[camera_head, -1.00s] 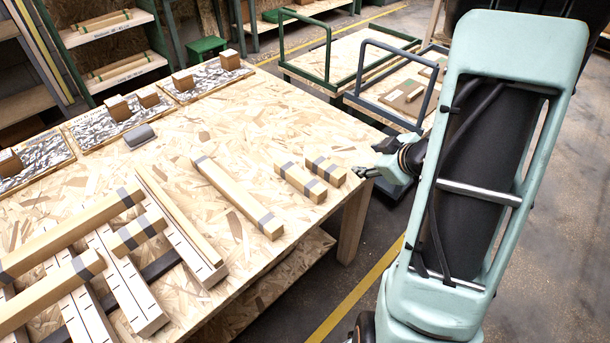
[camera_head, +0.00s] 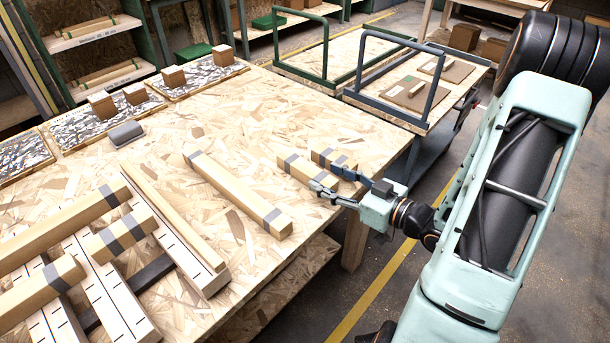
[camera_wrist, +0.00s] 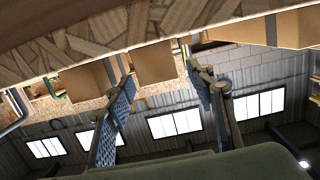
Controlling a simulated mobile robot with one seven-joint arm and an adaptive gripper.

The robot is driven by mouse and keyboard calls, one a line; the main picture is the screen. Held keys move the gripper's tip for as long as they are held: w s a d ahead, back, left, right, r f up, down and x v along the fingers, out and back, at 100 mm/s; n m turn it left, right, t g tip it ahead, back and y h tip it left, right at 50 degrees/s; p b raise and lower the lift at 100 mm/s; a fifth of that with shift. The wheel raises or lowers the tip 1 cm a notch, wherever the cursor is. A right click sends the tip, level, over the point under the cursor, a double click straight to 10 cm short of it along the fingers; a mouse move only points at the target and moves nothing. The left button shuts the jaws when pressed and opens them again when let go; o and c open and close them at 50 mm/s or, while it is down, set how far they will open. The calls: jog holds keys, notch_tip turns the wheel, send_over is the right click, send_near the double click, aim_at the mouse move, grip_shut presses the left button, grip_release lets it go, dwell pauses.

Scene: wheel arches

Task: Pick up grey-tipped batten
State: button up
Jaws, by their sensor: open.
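Several wooden battens with grey bands lie on the chipboard table (camera_head: 200,262). A long grey-banded batten (camera_head: 235,190) lies mid-table. Two short grey-banded battens (camera_head: 302,168) (camera_head: 322,156) lie to its right, near the table's right edge. The pictures do not settle which batten the task names. My gripper (camera_head: 333,180) is open at the right ends of the short battens, partly covering them. I cannot tell if it touches them. The wrist view appears upside down; it shows both fingers of my gripper (camera_wrist: 162,80) apart, with brown block-like shapes beyond.
Slatted rails with thick grey-banded battens (camera_head: 70,232) fill the table's front left. A grey rounded object (camera_head: 126,134) and trays with small brown blocks (camera_head: 196,78) stand behind. A cart with a blue-grey rail (camera_head: 362,62) stands beyond the right edge. Bare tabletop lies around the long batten.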

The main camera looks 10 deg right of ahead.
aim_at(306, 171)
jog(key=shift+x, duration=1.1)
jog(key=x, duration=0.2)
jog(key=f+b+x, duration=0.1)
jog(key=x, duration=0.1)
jog(key=shift+w+a+f, duration=0.15)
jog(key=shift+w+a, duration=0.05)
jog(key=shift+a, duration=0.05)
jog(key=shift+w+a, duration=0.2)
jog(key=shift+w, duration=0.1)
jog(key=c, duration=1.4)
